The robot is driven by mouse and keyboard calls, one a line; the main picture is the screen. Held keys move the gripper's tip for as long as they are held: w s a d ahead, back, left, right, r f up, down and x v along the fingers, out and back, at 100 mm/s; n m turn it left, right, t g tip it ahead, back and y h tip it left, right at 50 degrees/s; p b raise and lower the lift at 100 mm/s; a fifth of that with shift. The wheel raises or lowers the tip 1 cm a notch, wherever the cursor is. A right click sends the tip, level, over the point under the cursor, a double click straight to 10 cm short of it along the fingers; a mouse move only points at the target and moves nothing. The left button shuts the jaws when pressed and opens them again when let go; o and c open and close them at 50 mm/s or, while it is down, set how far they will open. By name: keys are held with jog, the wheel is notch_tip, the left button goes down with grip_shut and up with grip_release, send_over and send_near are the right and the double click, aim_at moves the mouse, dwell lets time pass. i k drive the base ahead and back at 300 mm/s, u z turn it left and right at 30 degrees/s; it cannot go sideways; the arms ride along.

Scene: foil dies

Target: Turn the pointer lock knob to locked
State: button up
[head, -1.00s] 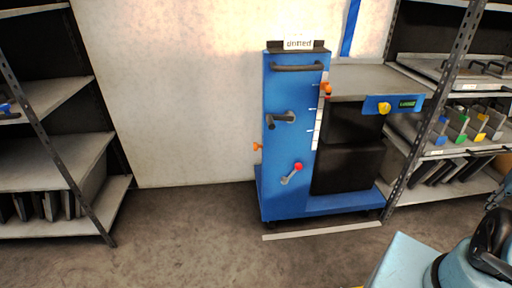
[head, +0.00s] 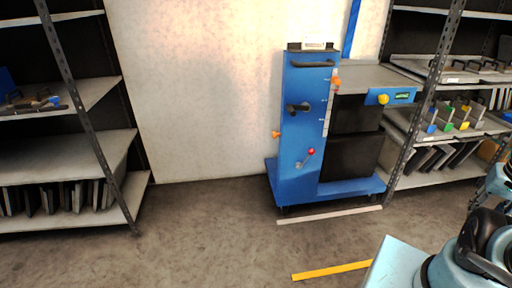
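A blue upright cart (head: 298,175) stands against the wall, right of centre. An orange knob (head: 336,82) sits at the top of a white scale strip (head: 327,118) on its right edge. Another orange knob (head: 276,134) sticks out of its left side. A black handle (head: 298,107) and a grey lever with a red ball (head: 311,151) are on its front. A yellow knob (head: 383,99) is on the right-hand panel beside a green display. I cannot tell which is the pointer lock knob or read its setting. My gripper is not in view; only blue and black parts of my arm show at lower right.
Grey shelving (head: 65,150) stands at the left and a loaded rack (head: 440,150) close to the cart's right. A white floor strip (head: 330,215) lies before the cart, and a yellow strip (head: 332,270) lies nearer. The floor between is clear.

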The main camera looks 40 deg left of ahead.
aim_at(274, 134)
jog(key=k, duration=0.5)
jog(key=u, duration=1.55)
jog(key=i, duration=1.05)
jog(key=u, duration=0.2)
jog(key=k, duration=0.45)
jog(key=u, duration=0.55)
jog(key=k, duration=0.9)
jog(key=u, duration=0.3)
jog(key=i, duration=0.7)
